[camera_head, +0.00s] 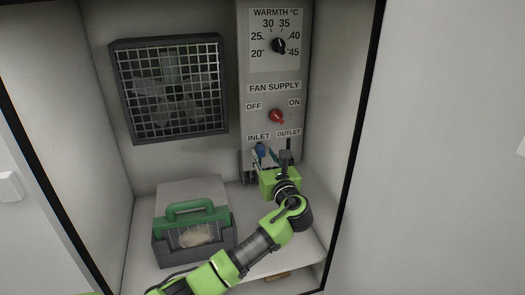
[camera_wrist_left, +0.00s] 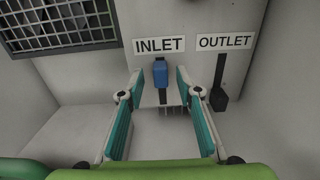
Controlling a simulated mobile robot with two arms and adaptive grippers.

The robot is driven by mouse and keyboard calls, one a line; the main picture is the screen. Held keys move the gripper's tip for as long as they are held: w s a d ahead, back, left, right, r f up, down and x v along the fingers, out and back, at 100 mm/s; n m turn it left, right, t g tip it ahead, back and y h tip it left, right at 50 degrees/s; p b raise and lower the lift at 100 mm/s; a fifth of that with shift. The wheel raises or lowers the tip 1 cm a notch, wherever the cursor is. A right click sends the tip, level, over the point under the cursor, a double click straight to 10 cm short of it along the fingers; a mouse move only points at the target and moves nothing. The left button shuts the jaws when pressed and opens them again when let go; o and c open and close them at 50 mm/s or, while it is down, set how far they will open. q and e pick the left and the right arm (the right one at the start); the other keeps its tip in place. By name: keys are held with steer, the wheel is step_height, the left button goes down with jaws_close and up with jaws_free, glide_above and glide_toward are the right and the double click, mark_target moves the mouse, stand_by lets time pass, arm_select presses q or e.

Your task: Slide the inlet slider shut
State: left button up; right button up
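The inlet slider is a blue knob (camera_wrist_left: 160,73) on a dark vertical slot under the INLET label (camera_wrist_left: 159,45). In the head view the blue knob (camera_head: 261,150) shows just beyond my left gripper (camera_head: 270,157). In the wrist view my left gripper (camera_wrist_left: 160,84) is open, with one fingertip on each side of the knob and visible gaps between. I cannot tell how deep the fingers reach around it. The slot below the knob shows only in part. My right gripper is not in view.
The outlet slider (camera_wrist_left: 218,99) is a dark knob low on its slot, close to the right finger. Above are a red fan switch (camera_head: 276,116) and a warmth dial (camera_head: 278,46). A green-handled box (camera_head: 193,226) stands left of my arm. A fan grille (camera_head: 170,87) is behind it.

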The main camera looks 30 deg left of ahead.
arm_select(q)
steer(key=shift+x, duration=1.2)
jaws_close()
step_height(320, 180, down, 7)
steer(key=b, duration=0.1)
steer(key=shift+r, duration=0.25)
jaws_free()
steer(key=shift+f, duration=0.1)
